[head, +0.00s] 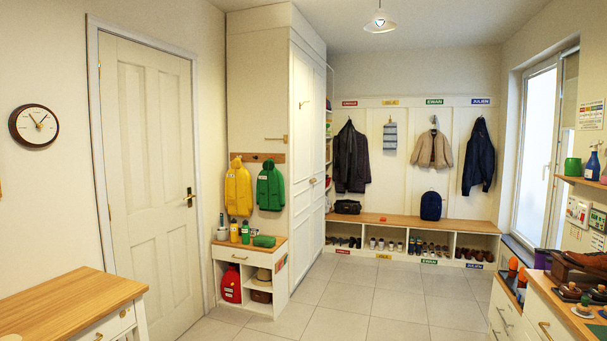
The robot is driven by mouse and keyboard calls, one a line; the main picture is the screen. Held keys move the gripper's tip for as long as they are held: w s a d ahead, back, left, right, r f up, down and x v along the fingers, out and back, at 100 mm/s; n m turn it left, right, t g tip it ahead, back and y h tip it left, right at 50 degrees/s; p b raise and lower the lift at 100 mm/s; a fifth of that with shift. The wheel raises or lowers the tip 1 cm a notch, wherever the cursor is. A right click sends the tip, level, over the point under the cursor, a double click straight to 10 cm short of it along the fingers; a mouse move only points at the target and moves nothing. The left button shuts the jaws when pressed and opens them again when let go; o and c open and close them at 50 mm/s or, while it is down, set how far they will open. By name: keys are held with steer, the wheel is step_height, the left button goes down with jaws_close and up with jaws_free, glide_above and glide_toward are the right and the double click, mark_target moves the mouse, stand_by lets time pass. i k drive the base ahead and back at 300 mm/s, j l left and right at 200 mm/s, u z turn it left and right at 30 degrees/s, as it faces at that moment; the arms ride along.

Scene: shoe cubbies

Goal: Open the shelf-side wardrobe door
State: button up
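The tall white wardrobe (258,75) stands left of centre in the head view, with its panelled front facing right and seen at a steep angle. Its far door (319,135) is beside the narrow open shelves (329,125) and looks shut. The near door (301,150) also looks shut. A small brass handle (313,181) shows at about mid-height on the front; I cannot tell surely which door it belongs to. My gripper is not in view.
A low cubby unit (243,254) stands against the wardrobe's near side. A cubby bench (400,222) with shoes runs along the back wall. A wooden-topped cabinet (75,300) is at front left and a cluttered counter (540,290) at right. The tiled floor (370,300) between is clear.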

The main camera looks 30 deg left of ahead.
mark_target(298, 63)
steer(key=i+j+u, duration=0.15)
steer(key=i, duration=0.15)
steer(key=i+u, duration=0.15)
steer(key=i, duration=0.15)
steer(key=i+j+u, duration=0.1)
steer(key=i+u, duration=0.25)
steer(key=i, duration=5.5)
